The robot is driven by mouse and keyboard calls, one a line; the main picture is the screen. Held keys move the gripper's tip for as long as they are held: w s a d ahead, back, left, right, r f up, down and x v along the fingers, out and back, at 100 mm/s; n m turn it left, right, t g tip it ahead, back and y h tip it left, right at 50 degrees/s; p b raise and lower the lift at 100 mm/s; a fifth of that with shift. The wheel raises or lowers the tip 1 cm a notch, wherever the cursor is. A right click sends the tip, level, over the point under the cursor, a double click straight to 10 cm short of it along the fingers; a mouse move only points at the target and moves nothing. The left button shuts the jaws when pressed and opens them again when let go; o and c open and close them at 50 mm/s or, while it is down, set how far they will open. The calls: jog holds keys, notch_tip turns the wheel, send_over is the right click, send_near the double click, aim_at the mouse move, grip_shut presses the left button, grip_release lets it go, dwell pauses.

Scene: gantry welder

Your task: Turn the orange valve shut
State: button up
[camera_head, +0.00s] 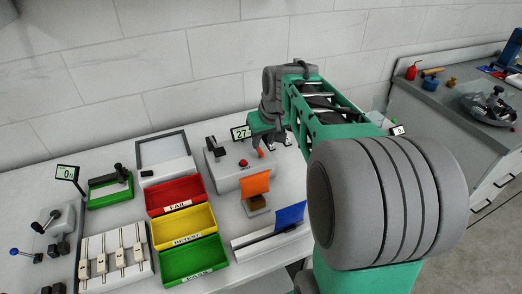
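A small orange-red piece (260,151) shows just left of my gripper, by the grey box with a red button (243,163); it is too small to tell if it is the valve handle. I cannot tell which orange part is the valve. My gripper (287,141) is low over the bench behind the box, partly hidden by my green arm. Its fingertips are too small and dark to show whether they are open, or whether they touch anything.
Red (177,193), yellow (184,225) and green (194,259) bins stand left of the box. A display reading 27 (240,132) rises by my wrist. A blue flat piece (289,216) on a rail lies in front. The tiled wall is close behind.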

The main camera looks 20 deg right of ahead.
aim_at(260, 150)
jog(key=x, duration=0.5)
jog(key=shift+f, duration=0.2)
grip_shut()
dwell(0.3)
